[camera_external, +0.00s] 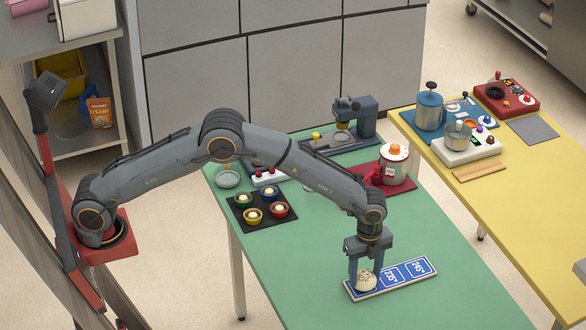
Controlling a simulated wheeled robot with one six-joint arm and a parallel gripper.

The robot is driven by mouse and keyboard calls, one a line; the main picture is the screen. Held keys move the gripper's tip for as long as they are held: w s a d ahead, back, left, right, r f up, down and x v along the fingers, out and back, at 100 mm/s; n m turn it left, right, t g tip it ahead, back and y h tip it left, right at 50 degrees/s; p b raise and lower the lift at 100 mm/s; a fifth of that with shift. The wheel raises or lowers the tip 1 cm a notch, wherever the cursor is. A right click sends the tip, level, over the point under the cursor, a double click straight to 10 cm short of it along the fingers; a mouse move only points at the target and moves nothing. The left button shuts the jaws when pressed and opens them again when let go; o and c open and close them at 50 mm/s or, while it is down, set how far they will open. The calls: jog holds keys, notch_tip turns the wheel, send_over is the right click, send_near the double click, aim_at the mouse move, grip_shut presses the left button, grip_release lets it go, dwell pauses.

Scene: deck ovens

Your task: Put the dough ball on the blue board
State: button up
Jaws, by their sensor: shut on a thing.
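The dough ball (367,280) is pale and round with darker specks. My gripper (366,284) points down with its fingers on both sides of the ball and is shut on it. The blue board (421,268) has a pale edge and white outlined fields with numbers, and lies at a slant on the green table. The ball is at or just above the left end of the board, covering part of the left field. I cannot tell whether it touches the board.
On the green table (440,225) stand a black tray (262,227) with several coloured cups, a white pot (395,166) on a red base, and a grey machine (355,118) at the back. The table's front right is clear. A yellow table (520,180) with appliances stands to the right.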

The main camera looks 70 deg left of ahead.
jog(key=shift+f, duration=0.3)
jog(key=shift+f, duration=0.15)
jog(key=o, duration=1)
